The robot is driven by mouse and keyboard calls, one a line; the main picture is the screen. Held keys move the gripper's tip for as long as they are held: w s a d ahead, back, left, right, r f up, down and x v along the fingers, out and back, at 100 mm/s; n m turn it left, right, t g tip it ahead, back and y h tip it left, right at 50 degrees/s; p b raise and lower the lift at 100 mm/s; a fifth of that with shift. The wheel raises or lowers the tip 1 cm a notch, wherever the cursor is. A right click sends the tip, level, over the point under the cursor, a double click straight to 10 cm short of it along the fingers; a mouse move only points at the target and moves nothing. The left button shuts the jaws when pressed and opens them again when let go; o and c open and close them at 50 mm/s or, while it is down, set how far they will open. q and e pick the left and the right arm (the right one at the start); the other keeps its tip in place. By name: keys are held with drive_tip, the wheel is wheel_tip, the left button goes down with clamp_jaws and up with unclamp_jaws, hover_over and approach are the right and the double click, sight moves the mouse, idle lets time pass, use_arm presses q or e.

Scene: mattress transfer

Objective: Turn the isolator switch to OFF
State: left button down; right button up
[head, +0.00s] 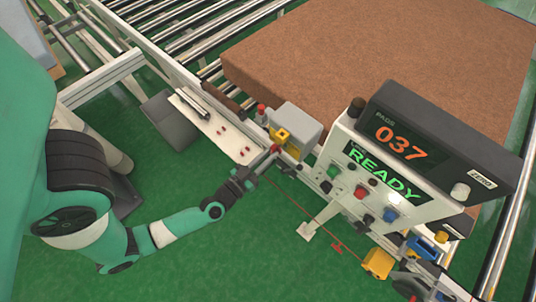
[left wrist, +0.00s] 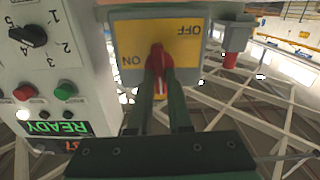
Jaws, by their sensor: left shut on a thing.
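The isolator switch is a grey box (head: 297,125) with a yellow plate (head: 281,135) on the front rail. In the left wrist view the yellow plate (left wrist: 188,44) shows upside down, with ON at its lower left and OFF at its upper right. The red handle (left wrist: 157,56) stands about vertical in that picture, between the two words. My left gripper (left wrist: 160,75) is shut on the red handle, one finger on each side. In the head view my left gripper (head: 268,158) reaches the switch from the lower left. My right gripper is not recognisable in the views.
Right of the switch stands a white control panel (head: 352,150) with buttons and a green READY display. A black counter (head: 400,140) reads 037. A brown mattress (head: 400,60) lies behind on rollers. A red cord (head: 305,214) runs below along the front. Green floor is open in front.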

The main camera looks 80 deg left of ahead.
use_arm(q)
drive_tip(key=n, duration=0.3)
drive_tip(key=shift+s+a+f+n, duration=0.1)
drive_tip(key=shift+n, duration=0.3)
drive_tip(key=shift+s+a+f+n+b, duration=0.1)
drive_tip(key=shift+n+b, duration=0.35)
drive_tip(key=shift+n, duration=1.8)
drive_tip(key=shift+w+f+n+b, duration=0.1)
drive_tip(key=shift+n+b, duration=0.4)
drive_tip(key=shift+n, duration=1.8)
drive_tip(key=shift+s+a+f+n+b, duration=0.1)
drive_tip(key=shift+n+b, duration=0.35)
drive_tip(key=shift+n, duration=1.8)
drive_tip(key=c, duration=0.8)
unclamp_jaws()
drive_tip(key=shift+c, duration=0.2)
